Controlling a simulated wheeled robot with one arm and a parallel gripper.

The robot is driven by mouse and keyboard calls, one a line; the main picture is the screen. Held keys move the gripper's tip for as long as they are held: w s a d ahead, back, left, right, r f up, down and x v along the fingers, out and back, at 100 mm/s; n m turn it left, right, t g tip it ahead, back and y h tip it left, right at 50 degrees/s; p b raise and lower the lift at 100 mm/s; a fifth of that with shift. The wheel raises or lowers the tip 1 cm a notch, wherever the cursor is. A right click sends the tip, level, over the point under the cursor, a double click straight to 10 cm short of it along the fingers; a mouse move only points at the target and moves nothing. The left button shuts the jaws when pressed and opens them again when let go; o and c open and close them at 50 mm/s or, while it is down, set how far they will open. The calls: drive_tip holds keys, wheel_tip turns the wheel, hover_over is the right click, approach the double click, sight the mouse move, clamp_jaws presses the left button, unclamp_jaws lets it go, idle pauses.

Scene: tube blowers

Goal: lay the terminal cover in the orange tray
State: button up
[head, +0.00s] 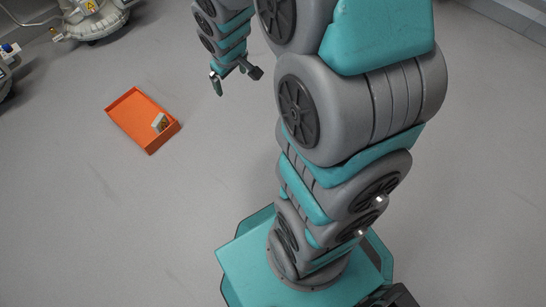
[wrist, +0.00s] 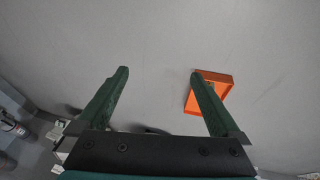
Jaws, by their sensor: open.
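The orange tray (head: 134,113) lies on the grey floor at the left in the head view. A small pale piece with a yellowish mark (head: 160,122), which looks like the terminal cover, is inside it at its right end, leaning or standing near the wall. My gripper (head: 236,80) is open and empty, to the right of the tray and apart from it. In the wrist view my gripper (wrist: 160,73) shows two spread green fingers with bare floor between them. There the tray (wrist: 227,80) is partly hidden behind the right finger.
A grey machine (head: 92,20) with a yellow warning label stands at the top left. Another machine part (head: 8,60) shows at the left edge. A wall base (head: 505,15) runs along the top right. The floor around the tray is clear.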

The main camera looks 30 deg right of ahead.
drive_tip(key=s+a+r+m+g, duration=0.1)
drive_tip(key=s+a+r+g, duration=0.1)
drive_tip(key=s, duration=1.3)
drive_tip(key=s+a+r+m+g+y, duration=0.1)
drive_tip(key=s+r, duration=0.6)
drive_tip(key=s, duration=0.9)
drive_tip(key=a+m+g, duration=0.1)
drive_tip(key=a+g, duration=0.1)
drive_tip(key=a, duration=0.1)
drive_tip(key=shift+s+g, duration=0.15)
drive_tip(key=shift+g, duration=0.15)
drive_tip(key=shift+r, duration=0.2)
wheel_tip(320, 180, up, 11)
drive_tip(key=p, duration=1.1)
